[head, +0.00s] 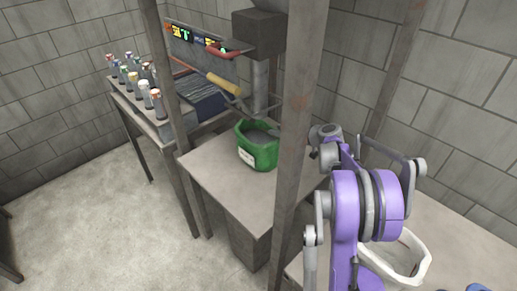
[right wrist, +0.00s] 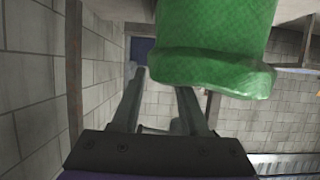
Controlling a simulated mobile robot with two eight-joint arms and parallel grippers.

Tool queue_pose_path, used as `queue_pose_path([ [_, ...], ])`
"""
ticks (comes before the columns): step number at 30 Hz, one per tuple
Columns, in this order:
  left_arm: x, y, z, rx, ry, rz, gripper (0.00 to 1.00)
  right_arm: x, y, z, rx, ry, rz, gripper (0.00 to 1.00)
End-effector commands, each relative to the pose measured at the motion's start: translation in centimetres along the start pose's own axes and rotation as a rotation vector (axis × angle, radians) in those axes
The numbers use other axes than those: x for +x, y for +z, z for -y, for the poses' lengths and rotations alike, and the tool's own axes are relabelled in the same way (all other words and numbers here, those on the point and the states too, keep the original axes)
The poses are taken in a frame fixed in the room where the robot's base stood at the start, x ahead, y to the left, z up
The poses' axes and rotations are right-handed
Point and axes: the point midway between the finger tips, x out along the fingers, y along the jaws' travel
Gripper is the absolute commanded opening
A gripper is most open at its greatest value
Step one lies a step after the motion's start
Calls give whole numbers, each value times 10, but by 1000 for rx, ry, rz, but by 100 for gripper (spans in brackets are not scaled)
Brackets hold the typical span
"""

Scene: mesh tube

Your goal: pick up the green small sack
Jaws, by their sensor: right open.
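The green small sack (head: 262,155) stands open-topped on a light table in the head view, with a white label on its front and grey stuff inside. In the right wrist view the sack (right wrist: 213,45) fills the top right, close to the camera. My right gripper (right wrist: 162,82) is open there. The sack's edge covers or meets the tip of its right finger; I cannot tell whether they touch. The left finger is clear of the sack. In the head view my purple right arm reaches in to the right of the sack, and its fingertips are hard to make out. My left gripper is not in view.
A metal post (head: 296,150) stands between the sack and my right arm. A machine with a grey spout (head: 261,85) hangs just above the sack. A bench with several capped cans (head: 145,93) is at the left. A white container (head: 400,255) sits at the lower right.

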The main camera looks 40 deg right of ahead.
Motion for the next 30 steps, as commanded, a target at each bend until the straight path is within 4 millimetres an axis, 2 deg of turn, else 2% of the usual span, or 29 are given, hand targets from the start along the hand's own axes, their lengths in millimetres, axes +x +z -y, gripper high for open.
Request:
queue_pose_path([
  [3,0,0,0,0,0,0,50,20,0,-4,0,-2,0,44],
  [7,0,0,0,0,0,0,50,36,0,-5,0,-1,0,44],
  [16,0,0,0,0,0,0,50,41,0,-5,0,0,0,44],
  [24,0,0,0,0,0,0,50,41,0,-5,0,0,0,0],
  [30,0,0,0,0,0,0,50,41,0,-5,0,1,0,0],
])
